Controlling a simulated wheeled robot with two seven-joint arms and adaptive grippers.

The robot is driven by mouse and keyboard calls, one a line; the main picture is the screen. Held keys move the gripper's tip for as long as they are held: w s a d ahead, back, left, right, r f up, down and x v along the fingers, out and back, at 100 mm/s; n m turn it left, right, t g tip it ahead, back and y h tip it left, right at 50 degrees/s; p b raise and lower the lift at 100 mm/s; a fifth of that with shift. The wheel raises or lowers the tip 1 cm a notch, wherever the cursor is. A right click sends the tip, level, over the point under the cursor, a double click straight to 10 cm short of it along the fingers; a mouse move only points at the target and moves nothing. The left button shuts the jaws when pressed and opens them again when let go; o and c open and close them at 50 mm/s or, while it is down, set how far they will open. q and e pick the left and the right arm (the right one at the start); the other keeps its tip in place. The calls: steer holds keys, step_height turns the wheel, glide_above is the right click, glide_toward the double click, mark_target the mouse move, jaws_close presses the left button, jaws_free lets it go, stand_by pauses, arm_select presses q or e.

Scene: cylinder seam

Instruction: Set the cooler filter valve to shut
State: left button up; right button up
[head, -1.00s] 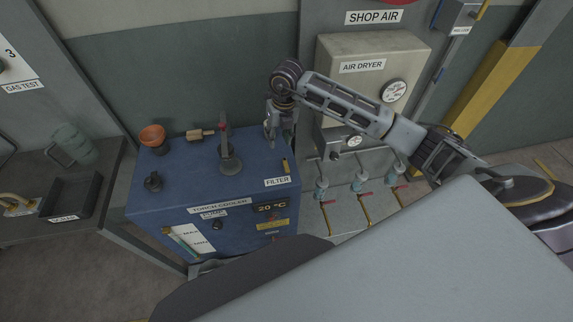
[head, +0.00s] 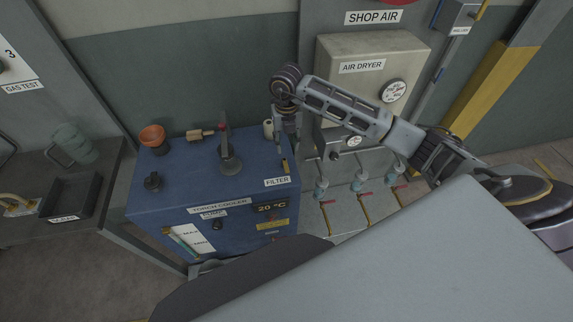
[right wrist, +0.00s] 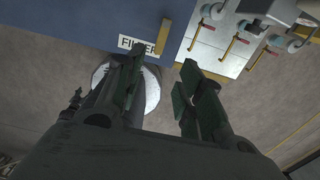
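The blue torch cooler (head: 160,208) has a FILTER label (head: 277,181) at the right of its top. The filter valve's yellow handle (head: 285,167) is beside that label, pointing roughly front to back. In the right wrist view the handle (right wrist: 161,38) lies just beyond the gap between my fingertips, right of the label (right wrist: 138,46). My right gripper (head: 287,146) points down over the valve, and its fingers (right wrist: 162,63) are apart with nothing held. The valve's body is mostly hidden, and I cannot tell whether a finger touches the handle. My left gripper is out of view.
The air dryer (head: 345,65) stands behind my right arm. Red-handled valves (head: 362,195) are to the right.

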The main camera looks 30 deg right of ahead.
mark_target(286, 168)
step_height(286, 168, down, 13)
steer(key=shift+r+p, duration=0.1)
steer(key=shift+p, duration=0.8)
jaws_close()
